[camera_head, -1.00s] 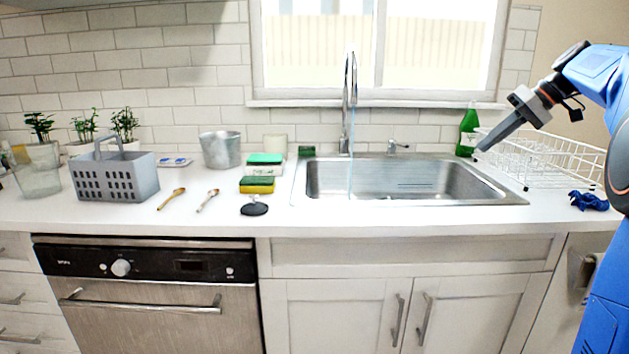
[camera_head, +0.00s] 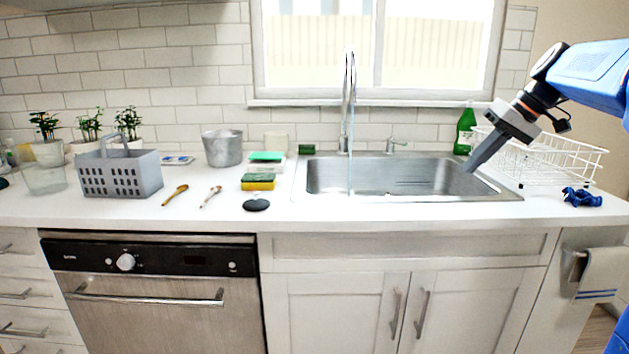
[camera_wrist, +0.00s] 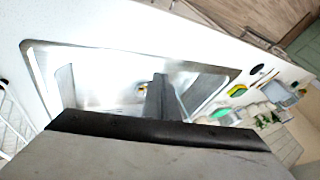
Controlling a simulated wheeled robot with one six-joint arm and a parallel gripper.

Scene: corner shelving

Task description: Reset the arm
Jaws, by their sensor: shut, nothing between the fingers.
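My gripper (camera_head: 471,166) is at the right of the head view, pointing down and to the left, over the right end of the steel sink (camera_head: 400,178). Its fingers look closed together with nothing between them. My blue arm reaches in from the right edge. In the wrist view, my gripper (camera_wrist: 158,80) points toward the sink (camera_wrist: 100,52), whose basin lies beneath it. I cannot tell the exact height above the rim.
The faucet (camera_head: 347,105) stands behind the sink. Left are sponges (camera_head: 258,182), a grey basket (camera_head: 120,176) and a metal pot (camera_head: 222,148). The front counter strip is clear.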

